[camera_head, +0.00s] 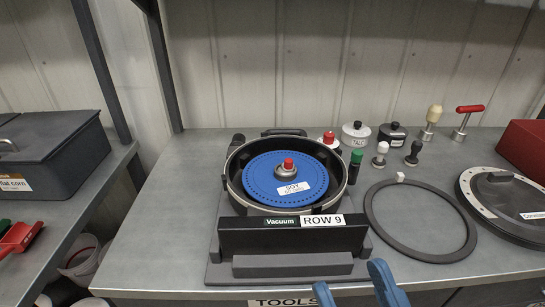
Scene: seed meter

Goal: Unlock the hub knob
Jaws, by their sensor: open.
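The hub knob (288,166) is a red cap on a grey metal hub at the centre of a blue seed disc (261,184). The disc carries a white label reading "SOY" and lies in the round black meter housing (229,185). The housing stands behind a black panel labelled "Vacuum" and "ROW 9". My gripper (352,292) shows at the bottom edge as two blue fingers, spread apart and empty. It is in front of the meter and well short of the knob. The knob's lock state cannot be told.
Right of the meter are a flat dark ring (376,222), a round dark cover (510,205), several small knobbed tools, two lidded pots and a red box (525,148). A grey bin (62,160) stands at left. The bench's front left is clear.

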